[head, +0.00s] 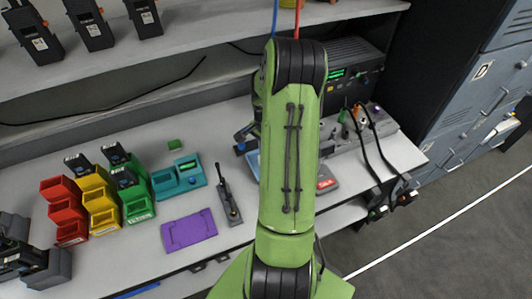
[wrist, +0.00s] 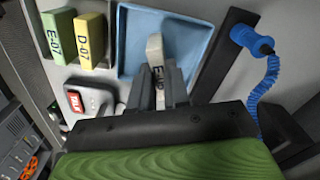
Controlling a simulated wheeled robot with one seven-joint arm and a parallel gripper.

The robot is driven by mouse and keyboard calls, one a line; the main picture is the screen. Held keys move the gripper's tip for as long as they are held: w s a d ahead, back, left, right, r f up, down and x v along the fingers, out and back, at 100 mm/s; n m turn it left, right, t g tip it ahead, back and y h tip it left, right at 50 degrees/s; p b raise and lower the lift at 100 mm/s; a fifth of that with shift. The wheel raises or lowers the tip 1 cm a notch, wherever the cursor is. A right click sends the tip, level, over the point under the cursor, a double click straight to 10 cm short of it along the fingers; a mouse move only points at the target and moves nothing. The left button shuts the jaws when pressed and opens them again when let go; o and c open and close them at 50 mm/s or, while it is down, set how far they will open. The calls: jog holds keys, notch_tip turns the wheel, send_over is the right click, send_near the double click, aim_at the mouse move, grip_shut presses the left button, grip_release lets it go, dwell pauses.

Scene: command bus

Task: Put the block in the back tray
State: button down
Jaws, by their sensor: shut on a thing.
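My gripper (wrist: 160,88) is shut on a cream block (wrist: 155,48) with dark lettering, partly covered by the fingers. In the wrist view the block overlaps a light blue square tray (wrist: 200,18). I cannot tell whether the block touches the tray floor or hangs above it. No other block shows in the visible part of the tray. In the head view my green arm hides the gripper and block, and only an edge of the blue tray (head: 253,162) shows beside it. Which tray is the back one is not marked.
A green E-07 block (wrist: 57,38) and a yellow D-07 block (wrist: 91,40) stand left of the tray. A grey device (wrist: 93,97) with a red label is nearby. A blue plug (wrist: 250,39) with coiled cable is at right.

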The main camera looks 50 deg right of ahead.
jog(key=shift+f, duration=0.6)
jog(key=shift+f, duration=0.1)
jog(key=c, duration=1.1)
grip_release()
